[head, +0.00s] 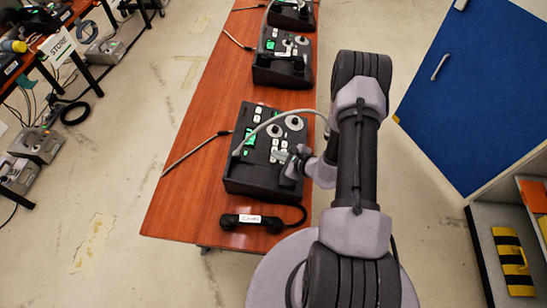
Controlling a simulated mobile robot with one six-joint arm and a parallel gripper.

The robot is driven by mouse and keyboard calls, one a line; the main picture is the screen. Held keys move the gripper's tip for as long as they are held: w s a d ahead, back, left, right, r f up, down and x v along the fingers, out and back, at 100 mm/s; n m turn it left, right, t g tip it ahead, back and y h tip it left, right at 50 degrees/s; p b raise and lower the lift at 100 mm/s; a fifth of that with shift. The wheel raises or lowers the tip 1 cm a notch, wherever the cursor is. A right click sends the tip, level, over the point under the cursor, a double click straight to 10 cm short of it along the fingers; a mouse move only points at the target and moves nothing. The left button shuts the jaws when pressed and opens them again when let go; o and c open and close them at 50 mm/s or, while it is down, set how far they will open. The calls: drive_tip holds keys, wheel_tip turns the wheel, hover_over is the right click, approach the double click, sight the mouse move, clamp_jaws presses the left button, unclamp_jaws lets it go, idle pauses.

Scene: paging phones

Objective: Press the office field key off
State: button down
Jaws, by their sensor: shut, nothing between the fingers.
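Several paging phones stand in a row on the wooden table. The nearest phone (232,178) is a dark box with white keys, green-lit keys (248,139) and round pale dials. Its handset (250,221) lies off it on the table, with a white label too small to read. My gripper (281,157) is shut and empty, low over the right front part of this phone. Whether it touches a key cannot be told, and it hides part of the panel there. Key names are too small to read, so the office field key cannot be picked out.
A middle phone (282,60) and a far phone (291,14) stand behind, with handsets across their fronts. A blue door panel (470,90) stands at right. The wooden table (180,205) is bare at left.

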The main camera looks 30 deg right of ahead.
drive_tip(key=r+p, duration=0.1)
drive_tip(key=r, duration=0.1)
drive_tip(key=d+r+p, duration=0.1)
drive_tip(key=s+r+p, duration=0.1)
drive_tip(key=r, duration=0.1)
drive_tip(key=shift+d+r+p, duration=0.15)
drive_tip(key=shift+r+p, duration=0.2)
drive_tip(key=shift+p, duration=0.05)
drive_tip(key=shift+w, duration=0.1)
